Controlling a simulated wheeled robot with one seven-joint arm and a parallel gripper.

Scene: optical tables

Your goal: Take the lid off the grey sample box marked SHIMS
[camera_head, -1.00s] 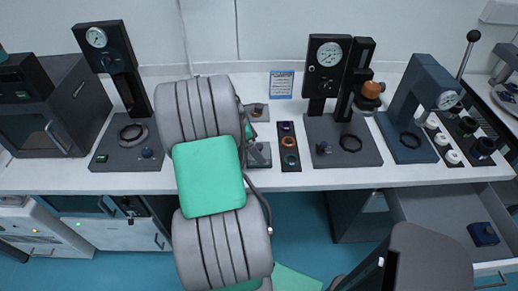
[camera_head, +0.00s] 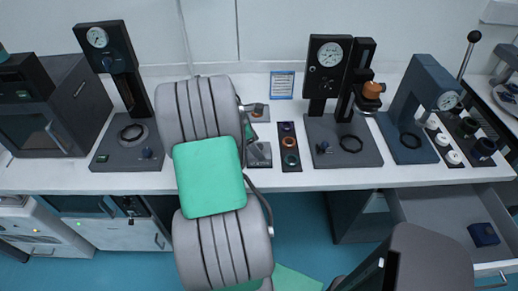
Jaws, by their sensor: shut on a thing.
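My grey and green arm (camera_head: 210,180) stands in front of the middle of the bench and covers part of its top. My gripper is hidden behind the arm, so its jaws and whatever they hold do not show. I cannot make out a box marked SHIMS or its lid. Just right of the arm, a grey piece (camera_head: 260,154) shows partly on the bench, and another small grey piece with an orange spot (camera_head: 256,112) lies behind it. I cannot tell whether either is the box or the lid.
A dark tray of rings (camera_head: 288,147) lies right of the arm. Gauge presses (camera_head: 330,80) stand behind and to the right. An open drawer (camera_head: 430,212) with a dark blue block (camera_head: 484,234) juts out at the right. Bare bench top (camera_head: 290,180) shows along the front edge.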

